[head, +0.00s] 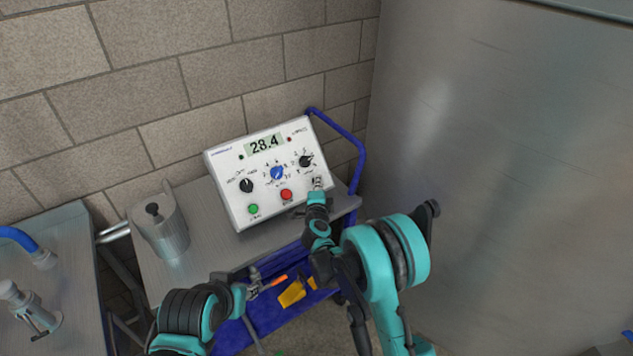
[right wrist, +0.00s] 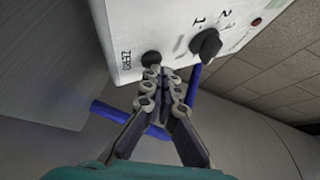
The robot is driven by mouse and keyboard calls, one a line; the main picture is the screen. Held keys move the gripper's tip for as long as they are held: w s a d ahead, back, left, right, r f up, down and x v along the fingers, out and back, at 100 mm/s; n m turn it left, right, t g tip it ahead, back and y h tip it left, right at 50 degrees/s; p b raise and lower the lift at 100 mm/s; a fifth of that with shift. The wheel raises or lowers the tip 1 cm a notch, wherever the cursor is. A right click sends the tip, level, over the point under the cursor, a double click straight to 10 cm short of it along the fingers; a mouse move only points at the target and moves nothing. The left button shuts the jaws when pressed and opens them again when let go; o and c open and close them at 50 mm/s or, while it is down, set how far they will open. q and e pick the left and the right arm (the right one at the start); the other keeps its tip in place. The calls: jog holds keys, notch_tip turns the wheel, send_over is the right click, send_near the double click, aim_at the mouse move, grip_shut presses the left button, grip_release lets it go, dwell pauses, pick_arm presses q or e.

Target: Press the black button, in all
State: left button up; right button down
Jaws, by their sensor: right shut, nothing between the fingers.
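The white control box (head: 233,192) stands tilted back on a cart, its display reading 28.4. The black button (right wrist: 151,58), beside the word ZERO, shows on the box's face in the right wrist view. In the head view my right gripper covers its place. My right gripper (right wrist: 161,80) is shut and empty, its fingertips right at the lower edge of the button; I cannot tell whether they touch it. The right gripper also shows in the head view (head: 317,184) at the panel's lower right corner. My left gripper (head: 256,284) is low, in front of the cart; its jaws are unclear.
The panel also has a green button (head: 253,209), a red button (head: 286,195), a blue knob (head: 277,173) and black knobs (head: 246,186). A metal jug (head: 170,240) stands left of the box. A large steel tank (head: 500,150) fills the right side.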

jog(key=shift+w+a+f, duration=0.1)
jog(key=shift+w+f, duration=0.05)
jog(key=shift+f, duration=0.05)
jog(key=shift+r, duration=0.15)
dwell(0.5)
jog(key=shift+s+d+r, duration=0.4)
jog(key=shift+s+r, duration=0.1)
jog(key=shift+s, duration=0.05)
jog(key=shift+s+d+r+p, duration=0.4)
jog(key=shift+s+d+r, duration=0.15)
jog(key=shift+s+r, duration=0.25)
jog(key=shift+s+d+r+p, duration=0.35)
jog(key=shift+s+d+r, duration=0.2)
jog(key=shift+s+r, duration=0.25)
jog(key=shift+w+r, duration=0.1)
